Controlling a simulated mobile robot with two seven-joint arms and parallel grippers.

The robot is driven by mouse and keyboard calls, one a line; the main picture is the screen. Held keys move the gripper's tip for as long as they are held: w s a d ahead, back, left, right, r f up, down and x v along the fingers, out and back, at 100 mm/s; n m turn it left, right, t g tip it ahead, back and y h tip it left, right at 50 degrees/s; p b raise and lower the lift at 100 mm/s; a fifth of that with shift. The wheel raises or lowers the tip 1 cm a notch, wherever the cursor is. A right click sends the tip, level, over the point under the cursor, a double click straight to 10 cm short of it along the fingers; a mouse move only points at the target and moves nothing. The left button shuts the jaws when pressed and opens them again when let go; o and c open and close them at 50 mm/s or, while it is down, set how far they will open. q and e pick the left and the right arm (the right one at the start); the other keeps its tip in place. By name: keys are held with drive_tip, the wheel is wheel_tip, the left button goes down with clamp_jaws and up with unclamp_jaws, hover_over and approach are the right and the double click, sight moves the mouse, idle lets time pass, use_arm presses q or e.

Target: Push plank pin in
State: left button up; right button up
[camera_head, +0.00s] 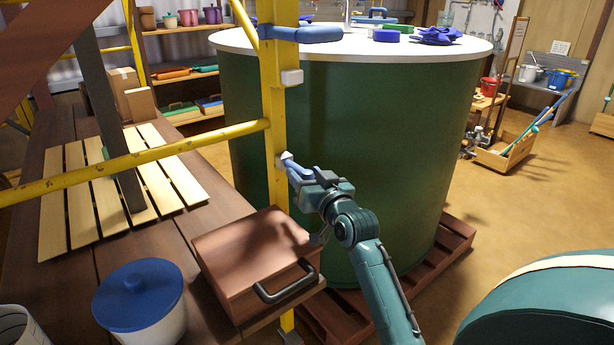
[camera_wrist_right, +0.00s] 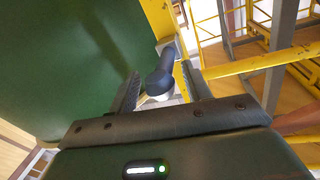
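The plank pin (camera_wrist_right: 160,82) shows in the right wrist view as a dark, rounded knob on a short shaft. It sticks out from the yellow post (camera_wrist_right: 158,18). In the head view, what looks like the blue pin (camera_head: 296,167) is at the yellow post (camera_head: 276,110), by a small pale fitting. My right gripper (camera_head: 305,180) is at the pin; in the wrist view its fingers (camera_wrist_right: 163,88) are apart, one on each side of the knob, with visible gaps. How deep the pin sits is hidden. My left gripper is out of view.
A large green tank (camera_head: 345,130) with a white top stands close behind my right gripper. A yellow rail (camera_head: 150,155) crosses left of the post. A brown box with a handle (camera_head: 255,260) and a blue-lidded pot (camera_head: 138,295) stand on the wooden bench (camera_head: 75,285).

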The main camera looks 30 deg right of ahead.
clamp_jaws()
drive_tip(key=shift+w+r, duration=0.1)
drive_tip(key=shift+w, duration=0.15)
use_arm(q)
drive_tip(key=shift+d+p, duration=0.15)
drive_tip(key=shift+p, duration=0.25)
use_arm(e)
drive_tip(key=w, duration=0.2)
drive_tip(key=shift+w+a, duration=0.1)
drive_tip(key=shift+w, duration=0.25)
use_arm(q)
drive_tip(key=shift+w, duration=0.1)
use_arm(e)
drive_tip(key=shift+r, duration=0.1)
drive_tip(key=shift+o, duration=0.5)
unclamp_jaws()
drive_tip(key=shift+w, duration=0.15)
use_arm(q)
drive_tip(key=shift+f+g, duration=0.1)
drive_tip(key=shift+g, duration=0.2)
use_arm(e)
drive_tip(key=shift+f, duration=0.2)
